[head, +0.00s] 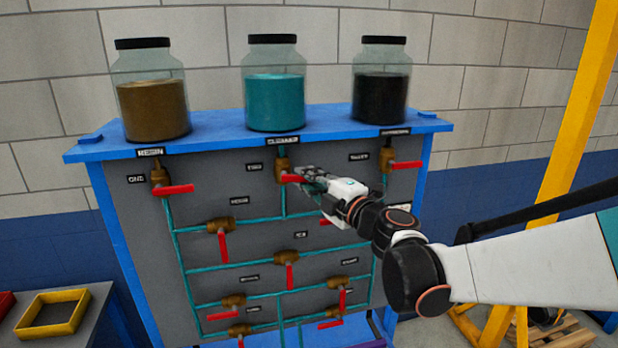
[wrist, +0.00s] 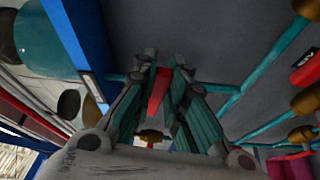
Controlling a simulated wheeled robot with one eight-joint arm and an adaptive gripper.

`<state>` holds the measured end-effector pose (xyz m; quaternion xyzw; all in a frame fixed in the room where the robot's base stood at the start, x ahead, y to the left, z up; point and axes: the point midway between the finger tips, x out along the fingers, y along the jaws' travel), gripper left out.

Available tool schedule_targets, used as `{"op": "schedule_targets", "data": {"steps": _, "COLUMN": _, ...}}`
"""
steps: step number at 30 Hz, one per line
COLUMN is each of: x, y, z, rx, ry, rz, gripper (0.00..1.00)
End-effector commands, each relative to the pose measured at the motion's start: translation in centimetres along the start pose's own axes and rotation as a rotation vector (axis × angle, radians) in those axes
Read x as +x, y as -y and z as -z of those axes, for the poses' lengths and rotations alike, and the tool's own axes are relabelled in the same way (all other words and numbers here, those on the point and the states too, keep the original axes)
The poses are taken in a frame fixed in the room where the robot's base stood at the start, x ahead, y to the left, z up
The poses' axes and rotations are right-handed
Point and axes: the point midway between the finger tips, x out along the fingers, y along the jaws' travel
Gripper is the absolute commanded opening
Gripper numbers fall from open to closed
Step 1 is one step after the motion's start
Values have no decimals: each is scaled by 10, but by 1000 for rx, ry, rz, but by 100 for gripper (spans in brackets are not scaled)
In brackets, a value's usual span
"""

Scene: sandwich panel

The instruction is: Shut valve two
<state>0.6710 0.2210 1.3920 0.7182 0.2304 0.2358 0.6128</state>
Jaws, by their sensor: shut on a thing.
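Valve two (head: 283,163) is a brass valve on the vertical pipe below the middle jar, with a small label to its left. Its red handle (head: 290,178) points right, across the pipe, and its outer part is hidden behind my gripper (head: 306,178). My gripper reaches in from the right and is shut on this handle. In the wrist view the red handle (wrist: 158,92) lies between the two finger pads.
Valve one (head: 160,180) and the top right valve (head: 389,164) stand on either side, their handles pointing right. Several more red-handled valves sit lower on the grey panel (head: 130,225). Jars of brown (head: 155,110), teal (head: 275,105) and black (head: 380,100) stand on the blue top.

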Motion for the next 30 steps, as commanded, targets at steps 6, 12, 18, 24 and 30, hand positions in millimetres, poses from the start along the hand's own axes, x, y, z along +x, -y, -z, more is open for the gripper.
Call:
{"op": "schedule_targets", "data": {"steps": 6, "x": 0, "y": -7, "z": 1, "rx": -97, "ry": 0, "rz": 40, "gripper": 0}}
{"op": "schedule_targets", "data": {"steps": 12, "x": 0, "y": -8, "z": 1, "rx": -141, "ry": -1, "rz": 58, "gripper": 0}}
{"op": "schedule_targets", "data": {"steps": 18, "x": 0, "y": -8, "z": 1, "rx": -155, "ry": -1, "rz": 63, "gripper": 0}}
{"op": "schedule_targets", "data": {"steps": 24, "x": 0, "y": -8, "z": 1, "rx": -155, "ry": -2, "rz": 63, "gripper": 0}}
{"op": "schedule_targets", "data": {"steps": 30, "x": 1, "y": -8, "z": 1, "rx": -155, "ry": -1, "rz": 63, "gripper": 33}}
